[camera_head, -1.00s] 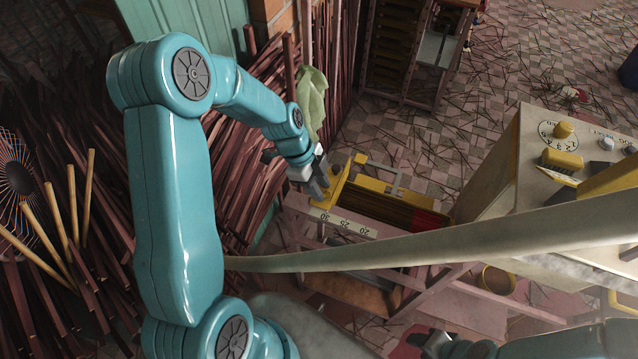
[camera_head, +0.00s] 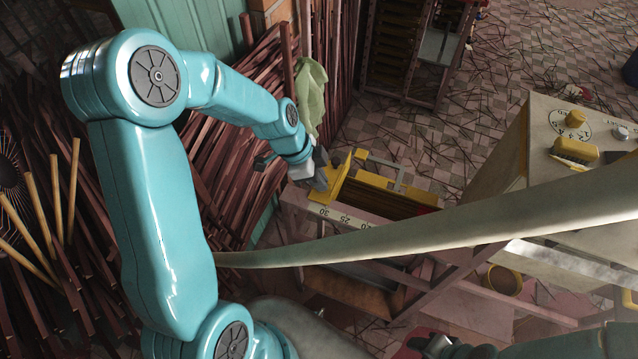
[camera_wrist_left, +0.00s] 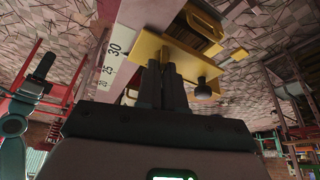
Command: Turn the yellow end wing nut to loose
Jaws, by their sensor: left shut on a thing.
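The yellow end plate (camera_head: 346,176) stands at the near left end of a yellow-framed trough (camera_head: 395,200), beside a white scale marked 30, 25, 20. It also shows in the left wrist view (camera_wrist_left: 148,46). My left gripper (camera_head: 325,170) is at the outer face of this plate. In the left wrist view its dark fingers (camera_wrist_left: 163,68) are shut close against the plate. The wing nut is hidden between and behind the fingers, so its angle cannot be told. My right gripper (camera_head: 432,345) shows only partly at the bottom edge.
A pale curved beam (camera_head: 430,238) crosses in front of the trough's wooden stand. A cream control box (camera_head: 560,140) with yellow knobs stands at right. Bundles of brown sticks (camera_head: 235,190) crowd the left, and a green cloth (camera_head: 311,90) hangs behind my left wrist.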

